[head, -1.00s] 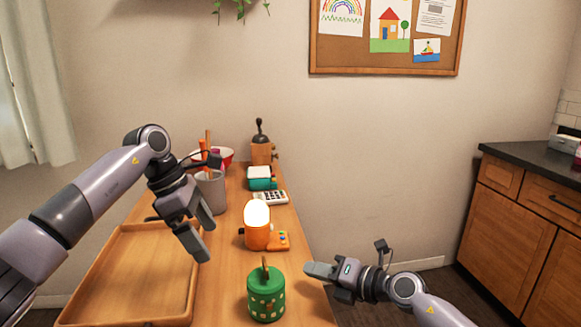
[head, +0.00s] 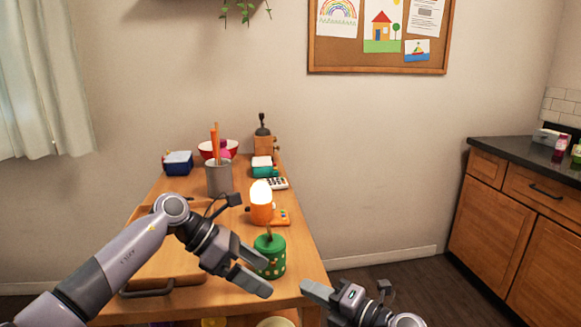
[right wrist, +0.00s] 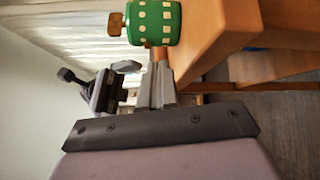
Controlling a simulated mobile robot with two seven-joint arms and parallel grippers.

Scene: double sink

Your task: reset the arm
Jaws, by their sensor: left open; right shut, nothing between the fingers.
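My left gripper (head: 252,279) is open and empty, in front of the green canister and over the table's near part in the head view. My right gripper (head: 306,287) is shut and empty, just off the table's right front corner. In the right wrist view its closed fingers (right wrist: 160,85) point toward the table edge, below the green canister in the picture. The left gripper also shows there (right wrist: 110,90), at the left.
A wooden table (head: 305,268) holds a green dotted canister (head: 270,258), an orange lamp (head: 261,208), a grey utensil cup (head: 219,178), a wooden tray (head: 190,281), a blue box (head: 178,163) and a red bowl (head: 233,147). A counter (head: 515,155) stands right. Floor between is clear.

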